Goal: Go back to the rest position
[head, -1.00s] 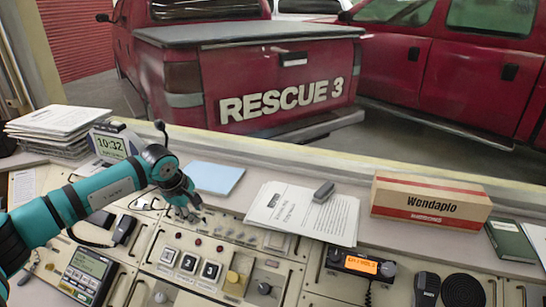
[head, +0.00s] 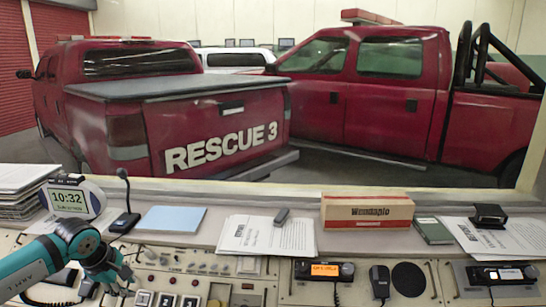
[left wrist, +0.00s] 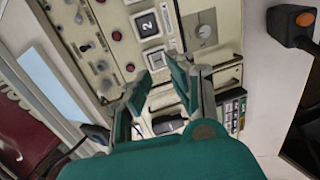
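My left gripper (head: 118,277) is at the lower left of the head view, over the left part of the console (head: 205,265). In the left wrist view its two fingers (left wrist: 158,73) are apart with nothing between them. The white buttons also show at the bottom of the head view (head: 166,300). My right gripper is in neither view.
Near the left arm stand a clock (head: 70,200) and a desk microphone (head: 124,222). A radio (head: 324,270) and handset (head: 380,283) are on the right.

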